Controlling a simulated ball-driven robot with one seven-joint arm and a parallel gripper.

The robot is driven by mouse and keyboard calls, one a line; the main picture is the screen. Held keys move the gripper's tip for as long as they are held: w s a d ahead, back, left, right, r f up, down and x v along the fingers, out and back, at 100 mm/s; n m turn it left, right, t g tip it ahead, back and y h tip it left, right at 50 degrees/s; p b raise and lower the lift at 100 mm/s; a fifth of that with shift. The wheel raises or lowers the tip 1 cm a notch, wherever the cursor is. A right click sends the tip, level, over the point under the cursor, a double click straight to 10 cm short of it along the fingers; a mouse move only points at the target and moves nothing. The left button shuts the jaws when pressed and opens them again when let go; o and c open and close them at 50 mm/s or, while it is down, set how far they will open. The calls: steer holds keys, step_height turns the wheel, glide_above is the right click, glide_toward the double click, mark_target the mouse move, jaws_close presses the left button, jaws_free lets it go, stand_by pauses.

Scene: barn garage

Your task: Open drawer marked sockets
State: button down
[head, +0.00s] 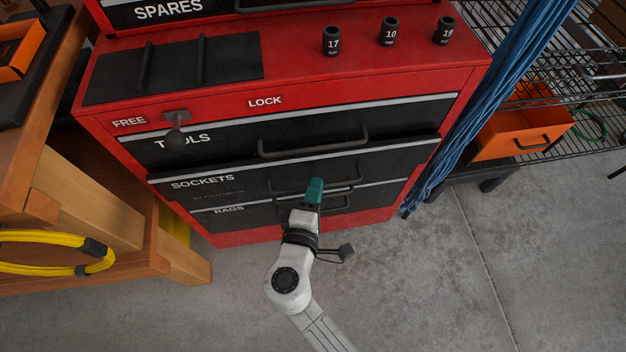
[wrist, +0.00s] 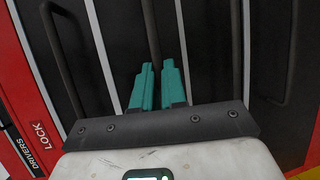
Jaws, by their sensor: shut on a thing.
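The drawer marked SOCKETS (head: 215,190) is a black front in the red tool chest (head: 290,75), between the TOOLS drawer (head: 215,143) above and the RAGS drawer (head: 262,212) below. My gripper (head: 314,188), with teal fingers, is at the SOCKETS drawer's bar handle (head: 345,182) and shut on it. In the wrist view that handle (wrist: 152,40) runs between the two close-set fingertips, which hide part of it. I cannot tell whether the SOCKETS front stands slightly out.
A lever with a dark knob (head: 175,138) sits nearer FREE than LOCK. Sockets marked 17 (head: 331,41), 10 (head: 389,31) and 19 (head: 445,31) stand on the chest. A wooden bench (head: 90,205) is left, blue cables (head: 470,115) right. Concrete floor (head: 430,280) in front is clear.

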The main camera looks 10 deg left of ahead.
steer(key=s+d, duration=0.3)
steer(key=s, duration=0.9)
steer(key=s+d+p, duration=0.1)
steer(key=s+d, duration=0.3)
steer(key=s, duration=0.9)
steer(key=shift+d, duration=0.1)
steer(key=c, duration=1.2)
jaws_free()
steer(key=v, duration=1.1)
steer(key=shift+d, duration=0.1)
